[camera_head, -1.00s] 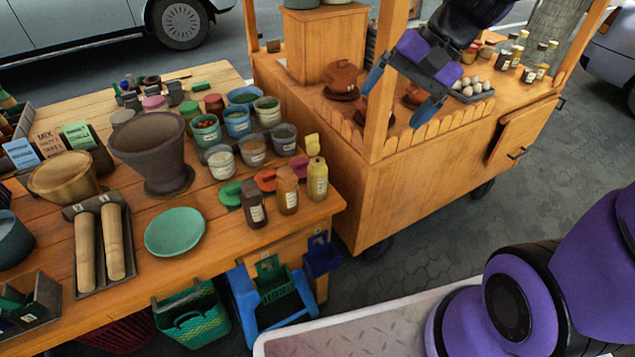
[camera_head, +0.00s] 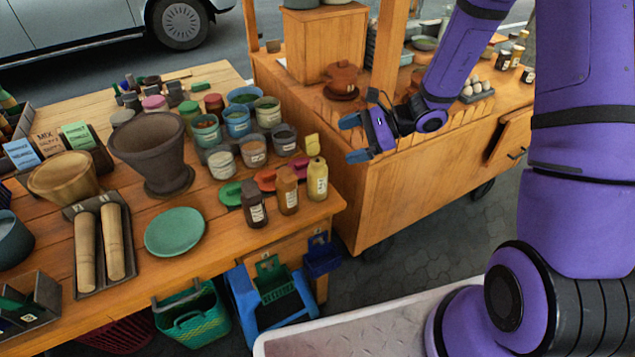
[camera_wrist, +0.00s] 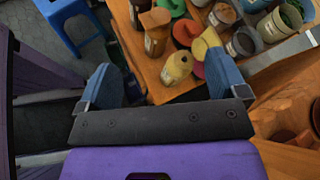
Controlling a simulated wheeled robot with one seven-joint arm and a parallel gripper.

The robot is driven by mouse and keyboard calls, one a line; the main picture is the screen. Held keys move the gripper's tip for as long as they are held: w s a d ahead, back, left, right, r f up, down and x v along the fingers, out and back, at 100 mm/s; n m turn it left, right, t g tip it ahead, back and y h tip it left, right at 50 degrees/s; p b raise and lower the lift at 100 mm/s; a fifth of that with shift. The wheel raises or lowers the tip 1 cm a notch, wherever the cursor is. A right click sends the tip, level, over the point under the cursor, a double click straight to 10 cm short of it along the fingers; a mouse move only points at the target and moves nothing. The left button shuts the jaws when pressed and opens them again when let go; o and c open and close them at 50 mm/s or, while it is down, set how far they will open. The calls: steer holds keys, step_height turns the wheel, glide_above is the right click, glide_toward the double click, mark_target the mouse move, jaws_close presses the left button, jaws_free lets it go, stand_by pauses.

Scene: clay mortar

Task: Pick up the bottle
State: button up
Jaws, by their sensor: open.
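Three small bottles stand upright at the right corner of the wooden table: a dark brown bottle (camera_head: 253,204), an orange-brown bottle (camera_head: 287,190) and a yellow bottle (camera_head: 317,179). The frames do not show which one the task means. My gripper (camera_head: 352,138) is open and empty, to the right of the yellow bottle and apart from it. In the wrist view, the yellow bottle (camera_wrist: 177,68) lies in the gap between my blue fingertips (camera_wrist: 158,75), beyond them. The orange-brown bottle (camera_wrist: 156,38) and the dark bottle (camera_wrist: 139,8) are further off.
Jars and cups, such as a white one (camera_head: 221,163), crowd behind the bottles. A mortar (camera_head: 154,152) and a green plate (camera_head: 174,231) stand to the left. A wooden cart (camera_head: 385,205) is close on the right. A blue stool (camera_head: 250,312) is below.

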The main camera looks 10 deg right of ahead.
mark_target(317, 173)
step_height(317, 173, down, 12)
steer(key=w+d+m+t, duration=0.2)
steer(key=w+m+t, duration=0.15)
steer(key=m, duration=0.35)
steer(key=shift+h, duration=0.3)
steer(key=shift+f+x, duration=0.2)
steer(key=shift+x, duration=2.4)
steer(key=shift+f+x, duration=0.2)
steer(key=shift+x, duration=2.4)
steer(key=shift+s+d, duration=0.1)
steer(key=c, duration=1.1)
steer(key=shift+o, duration=0.2)
steer(key=shift+r, duration=0.1)
